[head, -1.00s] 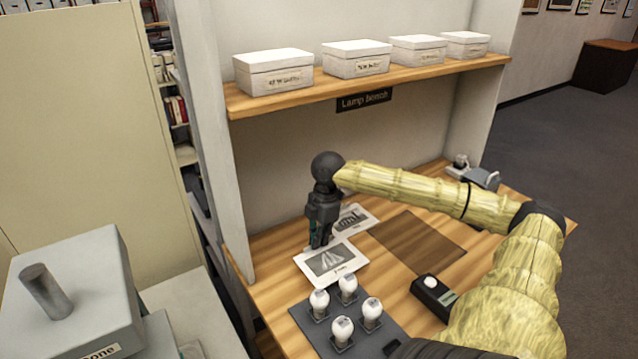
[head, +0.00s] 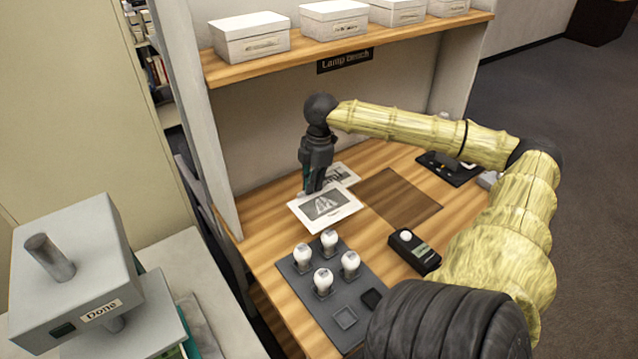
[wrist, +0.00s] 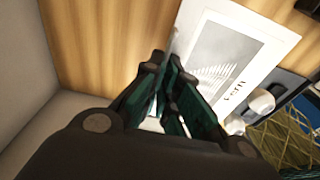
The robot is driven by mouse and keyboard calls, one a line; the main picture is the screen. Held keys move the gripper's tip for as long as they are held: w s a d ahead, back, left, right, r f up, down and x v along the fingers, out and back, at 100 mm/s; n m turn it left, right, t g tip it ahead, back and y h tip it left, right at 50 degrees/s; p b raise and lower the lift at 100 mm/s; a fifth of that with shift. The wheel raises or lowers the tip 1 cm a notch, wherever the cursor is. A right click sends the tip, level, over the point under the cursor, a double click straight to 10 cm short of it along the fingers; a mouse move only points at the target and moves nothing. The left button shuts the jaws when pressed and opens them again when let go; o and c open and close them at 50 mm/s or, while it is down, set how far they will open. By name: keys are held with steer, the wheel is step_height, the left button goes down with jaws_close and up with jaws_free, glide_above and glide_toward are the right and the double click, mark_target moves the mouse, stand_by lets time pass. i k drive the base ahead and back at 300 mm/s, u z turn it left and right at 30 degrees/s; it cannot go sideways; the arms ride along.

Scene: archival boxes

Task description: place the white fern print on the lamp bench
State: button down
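The white fern print (head: 326,209) is a white card with a grey fern picture, above or on the wooden lamp bench (head: 262,245). I cannot tell whether it touches the wood. My gripper (head: 309,190) points down at its back left edge. In the wrist view my fingertips (wrist: 165,65) are close together at the edge of the fern print (wrist: 228,62) and appear shut on it. The fingers hide that part of its edge. The label "Fern" is readable at its right.
A second print (head: 340,175) lies just behind, partly hidden. A brown rectangle (head: 398,197) is clear to the right. A grey tray with bulbs (head: 345,318) and a black device (head: 414,252) stand in front. A shelf (head: 350,57) with white boxes hangs above.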

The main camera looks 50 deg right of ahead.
mark_target(397, 197)
steer(key=k, duration=0.9)
steer(key=u, duration=0.05)
